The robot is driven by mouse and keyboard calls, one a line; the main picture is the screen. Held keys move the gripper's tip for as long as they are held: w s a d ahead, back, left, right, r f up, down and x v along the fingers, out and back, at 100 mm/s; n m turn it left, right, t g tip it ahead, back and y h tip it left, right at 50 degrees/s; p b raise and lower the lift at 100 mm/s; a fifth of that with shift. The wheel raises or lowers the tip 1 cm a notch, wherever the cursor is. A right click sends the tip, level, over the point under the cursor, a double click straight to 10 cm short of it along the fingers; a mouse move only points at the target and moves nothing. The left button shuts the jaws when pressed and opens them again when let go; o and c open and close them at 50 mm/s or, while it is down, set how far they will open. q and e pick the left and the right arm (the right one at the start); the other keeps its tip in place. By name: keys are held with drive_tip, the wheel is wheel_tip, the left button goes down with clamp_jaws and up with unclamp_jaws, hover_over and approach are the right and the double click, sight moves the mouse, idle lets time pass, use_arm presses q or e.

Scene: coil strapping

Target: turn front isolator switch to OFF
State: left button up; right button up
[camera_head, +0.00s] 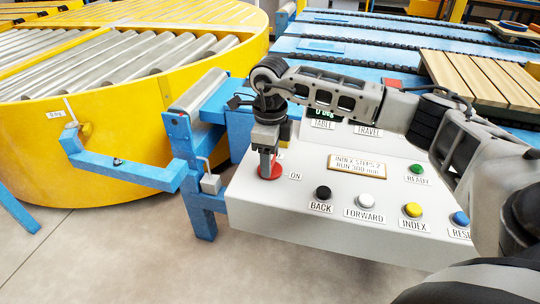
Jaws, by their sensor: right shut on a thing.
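The front isolator switch (277,174) shows as a red round base on the left of the white control panel (300,210), beside an "ON" label. My right gripper (268,165) points down onto it and is shut on its handle. The gripper covers the handle and any other position label, so I cannot tell the switch's angle. My left gripper is not in view.
Black, white, yellow and blue buttons line the panel's front, with a green button (417,169) behind. A yellow roller turntable (120,160) stands left, with a blue bracket (130,170) near the panel. Open floor lies at the front left.

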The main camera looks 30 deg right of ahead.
drive_tip(key=o, duration=1)
drive_tip(key=shift+r, duration=0.1)
wheel_tip(320, 180, up, 16)
drive_tip(key=shift+b, duration=0.35)
